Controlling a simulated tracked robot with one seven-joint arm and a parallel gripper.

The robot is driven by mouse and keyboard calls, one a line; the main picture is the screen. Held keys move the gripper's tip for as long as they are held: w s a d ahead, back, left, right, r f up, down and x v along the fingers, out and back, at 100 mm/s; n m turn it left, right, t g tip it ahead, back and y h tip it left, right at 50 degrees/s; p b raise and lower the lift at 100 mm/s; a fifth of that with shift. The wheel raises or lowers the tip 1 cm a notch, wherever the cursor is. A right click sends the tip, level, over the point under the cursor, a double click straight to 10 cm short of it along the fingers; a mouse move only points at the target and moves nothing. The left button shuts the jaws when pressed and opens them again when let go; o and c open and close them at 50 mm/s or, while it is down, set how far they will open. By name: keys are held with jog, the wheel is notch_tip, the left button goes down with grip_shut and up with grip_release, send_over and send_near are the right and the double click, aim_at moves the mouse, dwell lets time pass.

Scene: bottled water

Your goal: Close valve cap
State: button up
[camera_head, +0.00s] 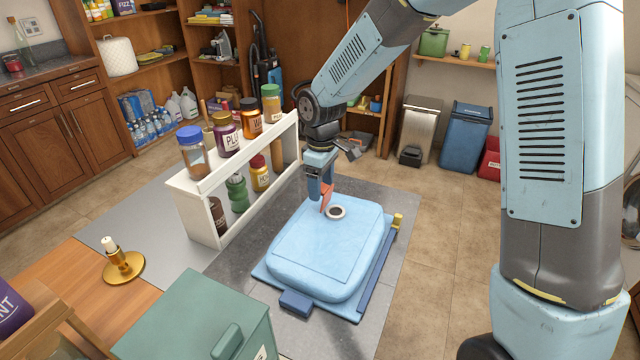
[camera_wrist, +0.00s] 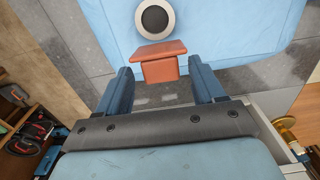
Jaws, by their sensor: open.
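A light blue, cushion-shaped water container (camera_head: 325,255) lies on a blue base. On its top is a valve (camera_head: 336,212) with a white ring and a dark centre, uncovered; it also shows at the top of the wrist view (camera_wrist: 155,18). The orange-red valve cap (camera_head: 326,197) stands up beside the valve, on its near side in the wrist view (camera_wrist: 163,50). My gripper (camera_wrist: 160,84) is open, with the cap in line with the gap between its fingers. In the head view my gripper (camera_head: 320,190) is at the cap; whether they touch I cannot tell.
A white rack (camera_head: 208,230) with several jars stands close left of the container. A green box (camera_head: 195,320) and a brass candle holder (camera_head: 122,265) are in front, at left. Open floor (camera_head: 440,240) lies to the right.

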jog(key=shift+f, duration=0.2)
jog(key=shift+a, duration=0.1)
jog(key=c, duration=1.1)
